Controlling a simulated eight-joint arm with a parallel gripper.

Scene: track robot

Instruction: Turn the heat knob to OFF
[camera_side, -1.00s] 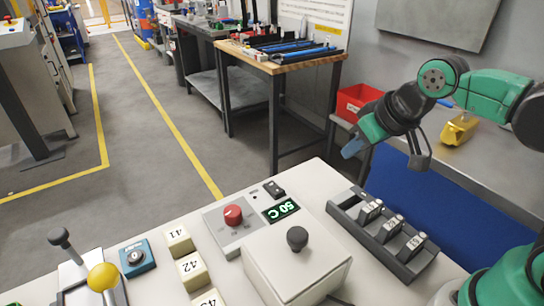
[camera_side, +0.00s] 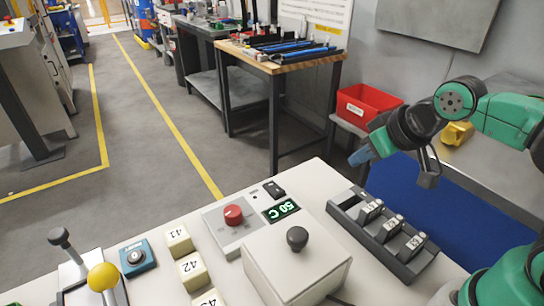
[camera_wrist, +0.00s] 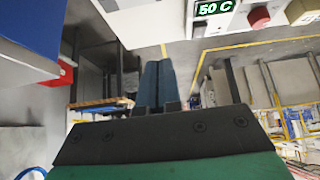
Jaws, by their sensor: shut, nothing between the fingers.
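The heat knob (camera_side: 233,215) is a red round knob on a light grey panel at the middle of the console. It also shows in the wrist view (camera_wrist: 259,17) at the top right. Beside it a green display (camera_side: 282,210) reads 50 C. My gripper (camera_side: 359,158) has blue fingers and is up in the air to the right of the knob, well apart from it, beyond the switch row. In the wrist view the blue fingers (camera_wrist: 158,82) lie together with nothing between them. The OFF mark cannot be read.
A box with a black ball knob (camera_side: 297,238) stands in front of the display. A row of switches (camera_side: 385,232) lies to its right. Numbered buttons (camera_side: 190,267), a blue key switch (camera_side: 135,256) and a yellow-balled lever (camera_side: 103,278) are at the left. A red bin (camera_side: 366,104) stands behind.

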